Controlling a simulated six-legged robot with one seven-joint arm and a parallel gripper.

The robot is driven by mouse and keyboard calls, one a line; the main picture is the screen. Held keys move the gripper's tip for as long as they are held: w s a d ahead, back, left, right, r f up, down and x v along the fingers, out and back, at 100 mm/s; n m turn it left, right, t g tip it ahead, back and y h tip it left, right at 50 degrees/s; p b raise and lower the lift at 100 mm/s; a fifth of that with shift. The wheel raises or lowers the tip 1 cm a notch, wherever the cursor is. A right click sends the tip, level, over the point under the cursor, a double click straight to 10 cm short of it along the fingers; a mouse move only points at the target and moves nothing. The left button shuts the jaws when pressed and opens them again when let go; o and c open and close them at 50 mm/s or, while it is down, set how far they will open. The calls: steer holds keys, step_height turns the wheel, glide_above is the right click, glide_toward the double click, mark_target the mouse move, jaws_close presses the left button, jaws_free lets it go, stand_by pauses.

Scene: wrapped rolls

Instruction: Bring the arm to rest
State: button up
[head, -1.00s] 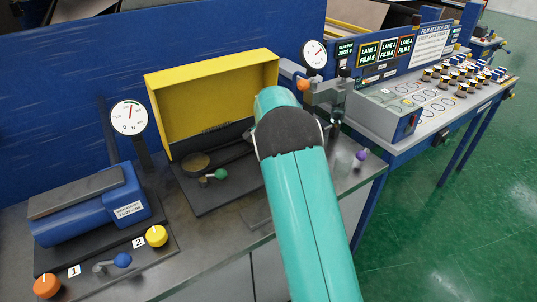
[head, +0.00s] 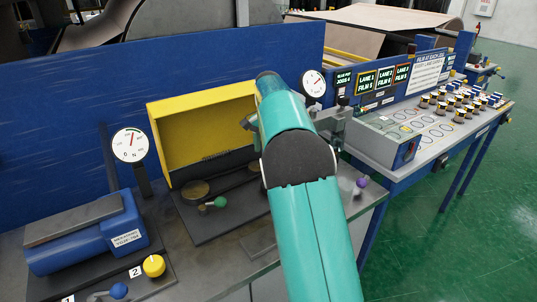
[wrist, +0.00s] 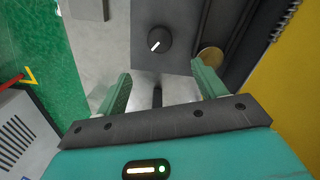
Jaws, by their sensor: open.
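My gripper (wrist: 163,90) is open in the wrist view, its two green fingers apart with nothing between them. Below the fingers lie a grey metal surface and a dark plate with a black knob (wrist: 156,42). A brass disc (wrist: 210,56) shows just beyond the right finger. In the head view my teal arm reaches up and away over the bench, and its upper link mostly hides the gripper.
A yellow guard (head: 202,128) stands left of my arm, with a green-knobbed lever (head: 220,202) before it. A blue machine (head: 85,238) and dial (head: 130,146) are further left. A grey box (head: 385,138) and a table with several rolls (head: 455,105) are right.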

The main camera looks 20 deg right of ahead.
stand_by(0.3)
steer(key=s+a+r+n+t, duration=0.1)
steer(key=s+a+r+n, duration=0.3)
steer(key=s, duration=0.4)
steer(key=s+a+r+n+t, duration=0.1)
steer(key=s+a+r+t, duration=0.15)
steer(key=s+r, duration=0.5)
steer(key=s+a+f+n, duration=0.2)
steer(key=s, duration=0.5)
steer(key=s+a+f+n+t, duration=0.1)
steer(key=s+a+f+n, duration=0.1)
steer(key=s, duration=0.6)
steer(key=s+a+f+n+t, duration=0.1)
steer(key=s+a+f+n, duration=0.1)
steer(key=s, duration=0.5)
steer(key=shift+s+a+f+n, duration=0.3)
steer(key=shift+a+f, duration=0.15)
steer(key=shift+a, duration=0.2)
steer(key=shift+w+d, duration=0.1)
